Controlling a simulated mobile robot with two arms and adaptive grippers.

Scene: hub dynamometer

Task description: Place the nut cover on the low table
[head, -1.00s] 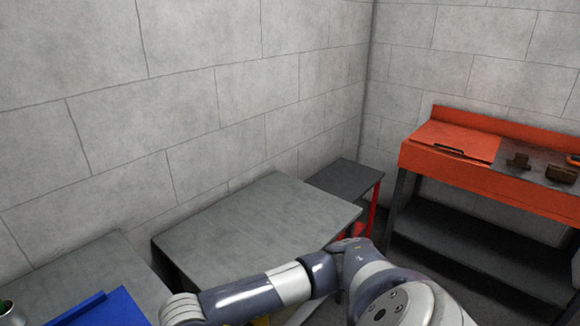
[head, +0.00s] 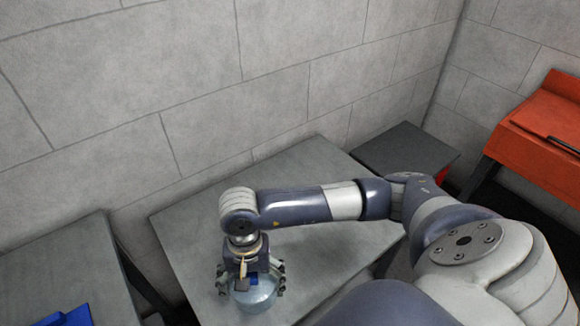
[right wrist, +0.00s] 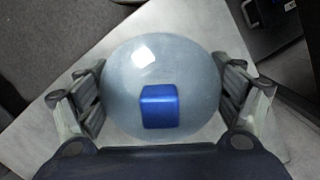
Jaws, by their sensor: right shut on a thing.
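The nut cover (head: 257,296) is a pale blue-grey dome with a blue block on its top. My right gripper (head: 251,285) points down and is shut on it, with one finger on each side. In the right wrist view the dome (right wrist: 125,75) fills the middle between the fingers of the gripper (right wrist: 163,92). A grey table (head: 310,165), which looks like the low table, lies under it. Whether the cover touches the tabletop or hangs just above it, I cannot tell. My left gripper is not in view.
Another grey table (head: 60,260) with a blue object (head: 70,317) on it stands at left, across a gap. A smaller dark table (head: 405,150) stands behind at right. An orange workbench (head: 545,130) is at far right. The grey table's back part is clear.

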